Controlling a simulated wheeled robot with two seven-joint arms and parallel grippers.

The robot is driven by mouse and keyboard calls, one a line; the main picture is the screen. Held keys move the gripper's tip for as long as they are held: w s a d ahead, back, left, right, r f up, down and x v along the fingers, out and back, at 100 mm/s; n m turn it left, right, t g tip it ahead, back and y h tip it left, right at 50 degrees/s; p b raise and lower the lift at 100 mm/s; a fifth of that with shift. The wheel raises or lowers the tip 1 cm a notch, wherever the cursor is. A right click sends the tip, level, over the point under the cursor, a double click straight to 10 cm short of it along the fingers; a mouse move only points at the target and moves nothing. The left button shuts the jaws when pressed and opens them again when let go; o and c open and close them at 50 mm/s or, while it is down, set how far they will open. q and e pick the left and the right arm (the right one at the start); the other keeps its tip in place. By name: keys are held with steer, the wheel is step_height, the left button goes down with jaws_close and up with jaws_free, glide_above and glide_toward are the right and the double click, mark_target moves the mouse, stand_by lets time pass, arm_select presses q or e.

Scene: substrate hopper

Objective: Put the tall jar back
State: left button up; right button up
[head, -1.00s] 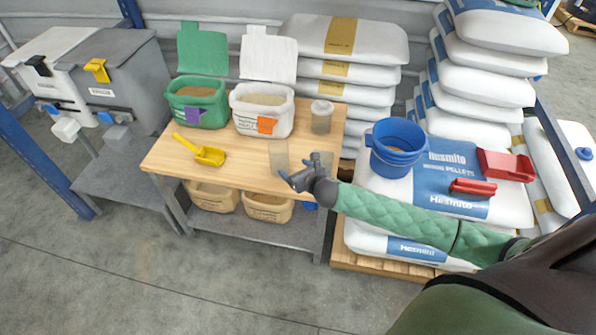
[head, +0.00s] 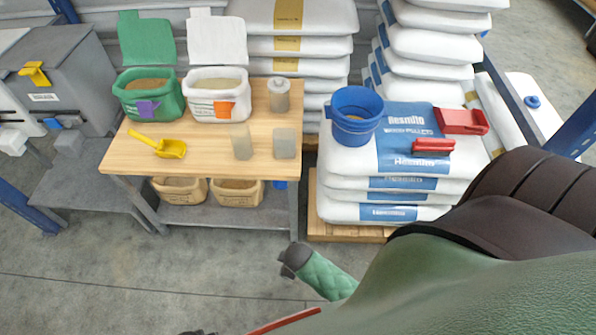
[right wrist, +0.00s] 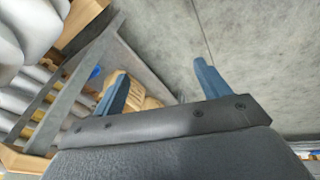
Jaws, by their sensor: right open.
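Three jar-like containers stand upright on the wooden table top in the head view. One with a pale grey lid (head: 278,96) is at the back, right of the white tub. A narrow, tall-looking one (head: 242,143) and a wider, lower-looking one (head: 284,144) stand side by side near the front. I cannot tell for sure which is the tall jar. My right gripper (head: 288,262) is below and in front of the table, away from all three. In the right wrist view its blue fingers (right wrist: 156,75) are spread with nothing between them. My left gripper is not recognisable.
The table (head: 205,160) also holds a green tub (head: 128,108), a white tub (head: 205,106) and a yellow scoop (head: 170,149). The floor in front (head: 130,265) is clear.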

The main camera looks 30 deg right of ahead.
steer(key=s+a+f+m+g, duration=0.2)
steer(key=s+m, duration=0.3)
steer(key=s, duration=0.4)
steer(key=shift+f+m+y, duration=0.3)
steer(key=shift+f, duration=0.2)
steer(key=shift+d, duration=0.1)
stand_by(0.4)
